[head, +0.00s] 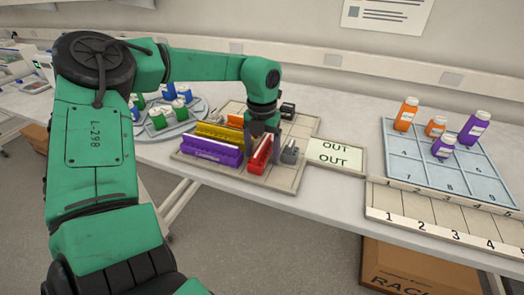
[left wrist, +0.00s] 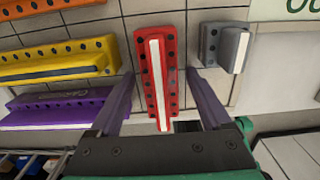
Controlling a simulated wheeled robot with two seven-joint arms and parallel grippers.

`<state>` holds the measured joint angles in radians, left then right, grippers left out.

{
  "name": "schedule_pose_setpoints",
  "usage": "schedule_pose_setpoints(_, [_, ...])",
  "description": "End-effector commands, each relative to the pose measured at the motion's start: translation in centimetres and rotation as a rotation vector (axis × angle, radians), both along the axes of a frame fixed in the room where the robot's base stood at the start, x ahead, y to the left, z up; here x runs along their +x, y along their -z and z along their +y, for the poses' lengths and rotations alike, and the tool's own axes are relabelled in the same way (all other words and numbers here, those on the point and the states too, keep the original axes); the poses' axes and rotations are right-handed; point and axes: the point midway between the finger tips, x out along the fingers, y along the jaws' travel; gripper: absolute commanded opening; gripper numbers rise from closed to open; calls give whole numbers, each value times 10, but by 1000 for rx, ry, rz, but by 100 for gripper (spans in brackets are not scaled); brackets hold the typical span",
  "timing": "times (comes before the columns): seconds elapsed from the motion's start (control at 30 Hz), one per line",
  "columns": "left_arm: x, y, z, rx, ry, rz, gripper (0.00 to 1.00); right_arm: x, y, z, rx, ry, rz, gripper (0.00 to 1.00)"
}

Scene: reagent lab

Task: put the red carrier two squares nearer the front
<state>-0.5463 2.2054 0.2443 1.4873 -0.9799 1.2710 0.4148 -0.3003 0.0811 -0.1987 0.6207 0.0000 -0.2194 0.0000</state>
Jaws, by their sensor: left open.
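The red carrier (head: 260,155) stands on the squared tray (head: 285,183), lengthwise from back to front, near the tray's front. In the left wrist view the red carrier (left wrist: 154,75) shows a white strip and a row of dark holes along each side. My left gripper (left wrist: 160,90) is open, with one finger on each side of the red carrier. It points down over the carrier in the head view (head: 263,135). My right gripper is not in view.
Purple (head: 212,151) and yellow (head: 219,134) carriers lie to the left of the red one. A small grey block (head: 290,154) stands close on its right. An OUT sign (head: 335,155) and a numbered blue tray (head: 405,165) with bottles are further right.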

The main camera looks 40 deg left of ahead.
Motion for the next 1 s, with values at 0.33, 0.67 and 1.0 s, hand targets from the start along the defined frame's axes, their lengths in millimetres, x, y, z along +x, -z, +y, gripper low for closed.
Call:
schedule_pose_setpoints(0.33, [1, -81, 0, 3, -1, -4, 82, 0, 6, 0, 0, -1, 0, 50])
schedule_pose_setpoints(0.67, [0, -122, 0, -1, 0, 0, 82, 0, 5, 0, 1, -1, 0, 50])
schedule_pose_setpoints(1.0, [0, -122, 0, 0, 0, 0, 82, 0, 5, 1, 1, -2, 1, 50])
